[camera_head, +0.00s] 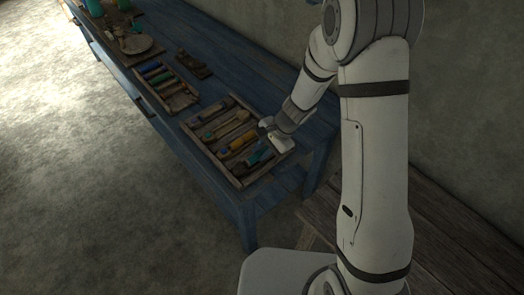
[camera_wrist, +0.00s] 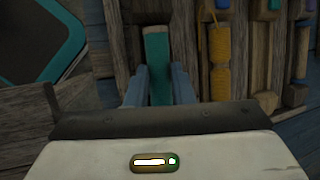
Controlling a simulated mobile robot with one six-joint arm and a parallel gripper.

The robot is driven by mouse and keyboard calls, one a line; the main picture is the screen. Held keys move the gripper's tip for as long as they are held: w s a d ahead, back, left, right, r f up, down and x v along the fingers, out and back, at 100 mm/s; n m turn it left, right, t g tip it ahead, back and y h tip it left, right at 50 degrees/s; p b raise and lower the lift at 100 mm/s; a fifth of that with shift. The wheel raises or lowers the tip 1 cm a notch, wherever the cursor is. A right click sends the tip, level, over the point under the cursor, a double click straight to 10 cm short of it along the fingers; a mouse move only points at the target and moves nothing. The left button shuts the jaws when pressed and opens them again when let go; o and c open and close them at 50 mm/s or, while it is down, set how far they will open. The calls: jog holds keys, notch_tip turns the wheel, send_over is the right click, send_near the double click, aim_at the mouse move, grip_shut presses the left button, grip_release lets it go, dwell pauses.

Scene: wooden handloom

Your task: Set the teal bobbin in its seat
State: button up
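The teal bobbin (camera_wrist: 158,62) is upright in the wrist view, its pale wooden end at the top. My gripper (camera_wrist: 159,82) has one finger close along each side of it, and the fingers look shut on it. In the head view my gripper (camera_head: 264,140) is low over the near wooden tray (camera_head: 236,184), and the teal bobbin (camera_head: 256,156) shows beside it at the tray's near end. The wrist view shows the bobbin beside the wooden divider, in line with the tray's rows. Its lower end is hidden behind my gripper, and I cannot tell whether it rests fully in a seat.
A yellow bobbin (camera_wrist: 219,82) lies just right of the teal one in the wrist view, with other bobbins beyond. In the head view, a second tray (camera_head: 166,84) of coloured pieces stands farther along the blue bench (camera_head: 223,83). The wall runs behind it.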

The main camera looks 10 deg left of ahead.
jog(key=shift+o, duration=1)
jog(key=shift+s+d+f, duration=0.15)
jog(key=shift+s+f, duration=0.15)
jog(key=shift+f, duration=0.1)
jog(key=v, duration=0.8)
jog(key=shift+w+r, duration=0.2)
jog(key=shift+r, duration=0.15)
